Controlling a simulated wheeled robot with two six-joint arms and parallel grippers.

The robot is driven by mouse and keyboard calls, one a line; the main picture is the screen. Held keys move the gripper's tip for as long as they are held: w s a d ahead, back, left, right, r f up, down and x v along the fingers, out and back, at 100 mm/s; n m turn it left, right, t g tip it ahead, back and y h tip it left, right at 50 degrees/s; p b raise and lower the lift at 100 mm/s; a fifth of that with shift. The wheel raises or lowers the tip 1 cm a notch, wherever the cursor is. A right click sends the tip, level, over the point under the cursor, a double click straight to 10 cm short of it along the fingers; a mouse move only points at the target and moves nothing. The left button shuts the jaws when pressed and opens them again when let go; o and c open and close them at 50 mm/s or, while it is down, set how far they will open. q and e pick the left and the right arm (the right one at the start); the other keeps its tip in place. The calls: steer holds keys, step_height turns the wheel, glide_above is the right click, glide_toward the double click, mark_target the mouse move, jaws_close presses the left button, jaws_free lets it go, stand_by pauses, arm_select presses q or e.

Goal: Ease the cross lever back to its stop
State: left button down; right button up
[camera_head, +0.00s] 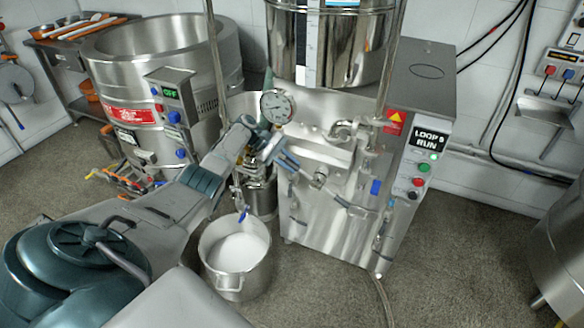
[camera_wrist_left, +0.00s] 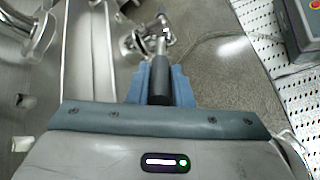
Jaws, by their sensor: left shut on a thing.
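The cross lever shows in the left wrist view as a black grip (camera_wrist_left: 160,88) on a short metal stem, which leads to a shiny metal fitting (camera_wrist_left: 137,42). The blue fingers of my left gripper (camera_wrist_left: 160,82) stand on both sides of the black grip and are shut on it. In the head view my left gripper (camera_head: 287,160) is at the front of the steel mill (camera_head: 317,205), below the round pressure gauge (camera_head: 277,106). There the gripper hides most of the lever; a metal fitting (camera_head: 319,179) shows just right of it. My right gripper is not in view.
A pot of white liquid (camera_head: 236,258) stands on the floor below my left arm. A large steel kettle (camera_head: 165,60) stands at the left. The mill's control panel (camera_head: 423,165) reads "LOOP 9 RUN". Open floor lies to the right.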

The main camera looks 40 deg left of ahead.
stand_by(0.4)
arm_select(q)
steer(key=c, duration=1.3)
jaws_free()
steer(key=shift+a+f, duration=0.1)
steer(key=shift+f, duration=0.05)
steer(key=shift+r, duration=0.4)
steer(key=r, duration=0.2)
steer(key=shift+s+r, duration=0.35)
steer(key=s+d+r, duration=0.1)
steer(key=s+d, duration=0.8)
steer(key=s, duration=0.3)
steer(key=shift+d+r, duration=0.25)
steer(key=shift+d, duration=0.05)
steer(key=shift+s, duration=0.1)
